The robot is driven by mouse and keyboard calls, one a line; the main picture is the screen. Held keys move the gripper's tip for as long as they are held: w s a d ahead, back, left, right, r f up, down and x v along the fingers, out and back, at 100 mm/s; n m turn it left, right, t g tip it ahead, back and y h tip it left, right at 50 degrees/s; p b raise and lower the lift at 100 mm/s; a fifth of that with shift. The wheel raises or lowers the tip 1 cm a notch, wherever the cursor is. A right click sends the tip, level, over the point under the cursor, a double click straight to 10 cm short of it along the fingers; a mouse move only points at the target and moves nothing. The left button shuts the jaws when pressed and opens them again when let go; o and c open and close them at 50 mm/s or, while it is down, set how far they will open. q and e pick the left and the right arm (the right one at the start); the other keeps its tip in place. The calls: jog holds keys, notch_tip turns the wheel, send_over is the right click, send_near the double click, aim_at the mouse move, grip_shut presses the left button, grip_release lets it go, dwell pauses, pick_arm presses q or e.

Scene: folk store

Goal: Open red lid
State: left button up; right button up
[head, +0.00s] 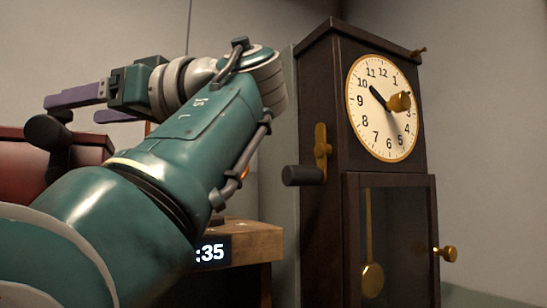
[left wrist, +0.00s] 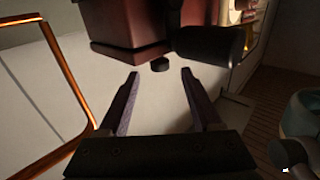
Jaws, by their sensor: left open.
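A dark red box-like body (head: 25,165), perhaps bearing the red lid, stands at the left edge in the head view, partly cut off. A black knob-like part (head: 47,131) is at its upper right. In the left wrist view a red-brown body (left wrist: 125,25) is beyond the fingers, with a black cylinder (left wrist: 212,43) and a small dark knob (left wrist: 160,65) near its lower edge. I cannot tell which part is the lid. My left gripper (head: 72,108) is open with purple fingers, above the red body. In the left wrist view its fingertips (left wrist: 160,74) are apart and empty.
A tall dark clock (head: 330,130) with a side crank (head: 305,174) and brass knobs stands right of my arm. A wooden block with a digital display (head: 210,252) is below the arm. An orange-edged frame (left wrist: 65,75) is left in the wrist view.

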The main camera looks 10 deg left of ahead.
pick_arm(q)
jog(key=a, duration=0.2)
jog(key=a+p, duration=0.1)
jog(key=a, duration=0.2)
jog(key=a+p, duration=0.1)
jog(key=a, duration=0.1)
jog(key=shift+w+a, duration=0.3)
jog(key=shift+a, duration=0.05)
jog(key=shift+w+a+f, duration=0.1)
jog(key=shift+a, duration=0.45)
pick_arm(e)
jog(key=r, duration=0.1)
jog(key=d+r, duration=0.1)
jog(key=shift+r, duration=0.35)
pick_arm(q)
grip_shut()
